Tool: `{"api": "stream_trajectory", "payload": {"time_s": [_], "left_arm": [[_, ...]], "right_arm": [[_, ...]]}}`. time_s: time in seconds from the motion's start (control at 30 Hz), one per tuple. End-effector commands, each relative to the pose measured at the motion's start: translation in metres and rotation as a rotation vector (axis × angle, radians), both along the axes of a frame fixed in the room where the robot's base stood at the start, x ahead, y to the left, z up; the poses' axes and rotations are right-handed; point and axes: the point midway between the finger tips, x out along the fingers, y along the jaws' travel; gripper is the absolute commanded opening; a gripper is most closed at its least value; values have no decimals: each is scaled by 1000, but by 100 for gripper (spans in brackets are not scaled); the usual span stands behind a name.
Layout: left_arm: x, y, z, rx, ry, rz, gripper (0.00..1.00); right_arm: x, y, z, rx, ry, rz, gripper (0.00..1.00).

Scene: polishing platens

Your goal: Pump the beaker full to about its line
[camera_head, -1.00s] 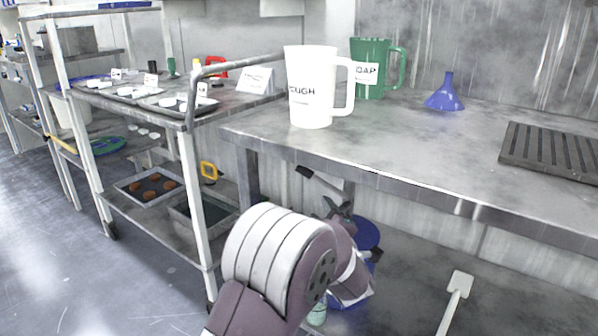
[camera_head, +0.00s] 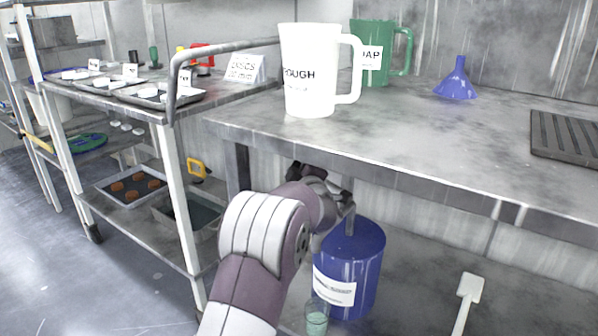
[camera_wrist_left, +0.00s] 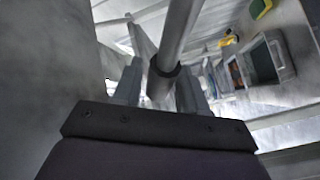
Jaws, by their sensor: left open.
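The blue drum (camera_head: 355,262) with a white label stands on the lower shelf under the table. A small clear beaker (camera_head: 317,318) stands in front of it with green liquid in its lower part; I cannot make out its line. My left gripper (camera_head: 346,197) is above the drum at the pump's top, partly hidden by my own arm. In the left wrist view, the open left gripper (camera_wrist_left: 160,80) has a grey metal rod with a dark collar (camera_wrist_left: 164,68) between its fingers. I cannot tell whether they touch it. My right gripper is not in view.
The metal table (camera_head: 430,150) is above the drum, its front edge close over my left arm. On it are a white jug (camera_head: 308,85), a green jug (camera_head: 375,60) and a blue funnel (camera_head: 456,80). A wheeled rack (camera_head: 178,185) stands left. A white paddle (camera_head: 468,300) lies right of the drum.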

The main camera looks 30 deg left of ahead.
Motion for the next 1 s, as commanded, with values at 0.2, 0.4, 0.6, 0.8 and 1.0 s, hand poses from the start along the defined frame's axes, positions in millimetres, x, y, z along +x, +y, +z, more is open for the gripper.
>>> {"api": "stream_trajectory", "payload": {"time_s": [0.2, 0.4, 0.6, 0.8, 1.0], "left_arm": [[1, 0, 0, 0, 0, -1, 42], [0, 0, 0, 0, 0, -1, 0], [-1, 3, -6, -50, -13, 0, 0], [-1, 4, -10, -73, -21, 0, 0], [-1, 4, -10, -72, -20, 0, 42]], "right_arm": [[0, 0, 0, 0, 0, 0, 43], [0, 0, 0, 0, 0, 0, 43], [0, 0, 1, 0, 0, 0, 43], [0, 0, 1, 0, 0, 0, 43], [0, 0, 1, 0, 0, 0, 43]]}}
